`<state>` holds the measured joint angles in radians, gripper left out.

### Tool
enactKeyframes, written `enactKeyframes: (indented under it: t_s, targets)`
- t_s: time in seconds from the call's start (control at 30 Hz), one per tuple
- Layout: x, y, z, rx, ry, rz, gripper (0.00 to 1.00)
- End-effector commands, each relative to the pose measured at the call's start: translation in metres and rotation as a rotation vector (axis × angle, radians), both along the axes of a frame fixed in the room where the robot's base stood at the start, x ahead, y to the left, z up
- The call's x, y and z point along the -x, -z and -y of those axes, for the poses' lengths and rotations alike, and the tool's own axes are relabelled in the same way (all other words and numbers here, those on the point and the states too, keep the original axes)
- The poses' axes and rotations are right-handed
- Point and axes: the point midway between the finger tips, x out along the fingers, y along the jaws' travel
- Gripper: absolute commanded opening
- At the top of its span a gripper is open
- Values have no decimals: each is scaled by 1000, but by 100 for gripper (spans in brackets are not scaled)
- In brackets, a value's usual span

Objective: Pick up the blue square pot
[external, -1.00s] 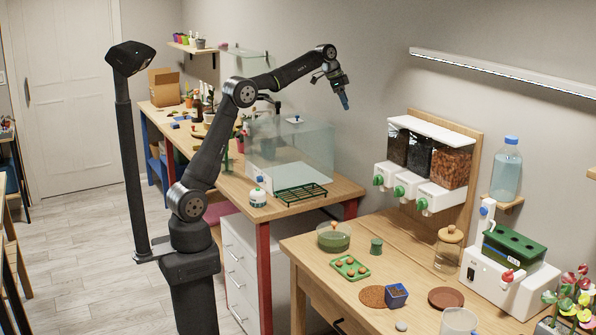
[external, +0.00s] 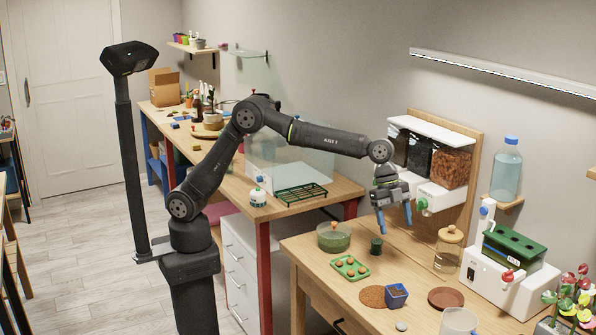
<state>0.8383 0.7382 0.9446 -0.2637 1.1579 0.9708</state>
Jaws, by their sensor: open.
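The blue square pot (external: 396,297) stands upright on the wooden table near its front, partly over or against the right edge of a round cork mat (external: 373,296). It has dark contents at its top. My gripper (external: 395,221) is open and empty, with its blue fingers pointing down. It hangs well above the table, in front of the dispensers and higher in the picture than the pot. Nothing hides the pot.
A green tray with round brown items (external: 350,267), a bowl of green liquid (external: 334,237) and a small dark green cup (external: 376,246) stand left of the pot.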

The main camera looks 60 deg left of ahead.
Motion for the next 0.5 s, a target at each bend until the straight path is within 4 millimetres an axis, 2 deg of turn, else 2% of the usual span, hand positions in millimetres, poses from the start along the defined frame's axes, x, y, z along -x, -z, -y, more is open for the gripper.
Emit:
enactKeyframes:
  t_s: [0.03, 0.13, 0.27, 0.5]
  targets:
    - [18, 12, 14, -2, 40, -14, 69]
    - [37, 26, 27, 0, 85, -30, 69]
    - [45, 40, 36, 1, 100, -37, 69]
    - [46, 86, 54, -1, 99, -38, 69]
